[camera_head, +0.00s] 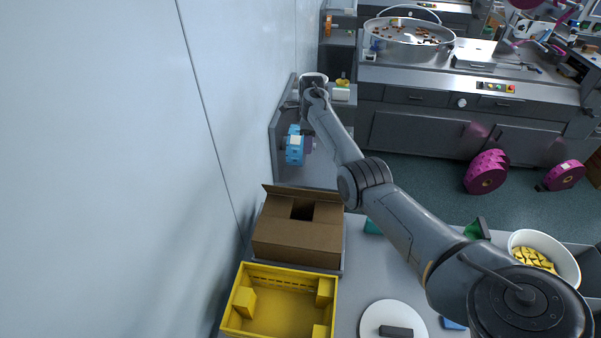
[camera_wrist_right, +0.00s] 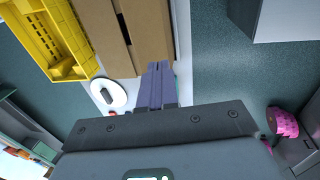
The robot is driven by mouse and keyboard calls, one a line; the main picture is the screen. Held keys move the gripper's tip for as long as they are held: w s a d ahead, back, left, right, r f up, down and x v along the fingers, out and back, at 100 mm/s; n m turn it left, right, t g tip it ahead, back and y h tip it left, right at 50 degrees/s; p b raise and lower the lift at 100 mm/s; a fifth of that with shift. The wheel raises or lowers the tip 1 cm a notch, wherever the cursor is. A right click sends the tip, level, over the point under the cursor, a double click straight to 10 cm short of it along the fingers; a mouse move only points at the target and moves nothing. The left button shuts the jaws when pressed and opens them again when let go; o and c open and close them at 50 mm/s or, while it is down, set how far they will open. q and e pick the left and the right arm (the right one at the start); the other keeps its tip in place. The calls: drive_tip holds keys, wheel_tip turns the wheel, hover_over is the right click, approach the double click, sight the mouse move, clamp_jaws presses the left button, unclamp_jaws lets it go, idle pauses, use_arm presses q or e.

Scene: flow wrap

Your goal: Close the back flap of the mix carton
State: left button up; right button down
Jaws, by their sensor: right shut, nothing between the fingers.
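The brown mix carton (camera_head: 297,243) stands on the grey bench, with a dark gap showing in its top. Its back flap (camera_head: 320,196) stands raised along the far edge. The carton also shows at the top of the right wrist view (camera_wrist_right: 148,35). My left gripper is not in view.
A yellow crate (camera_head: 246,326) stands directly in front of the carton. A white round plate (camera_head: 372,318) with a dark block lies to the right. A wall (camera_head: 140,150) runs close on the left.

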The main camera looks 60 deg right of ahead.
drive_tip(key=f, duration=0.1)
drive_tip(key=p, duration=0.4)
hover_over(304, 194)
drive_tip(key=shift+s+d+f, duration=0.15)
drive_tip(key=shift+d+f, duration=0.05)
drive_tip(key=shift+f, duration=2.4)
drive_tip(key=shift+s+d+f, duration=0.1)
drive_tip(key=shift+d+f, duration=0.05)
drive_tip(key=shift+f, duration=2.4)
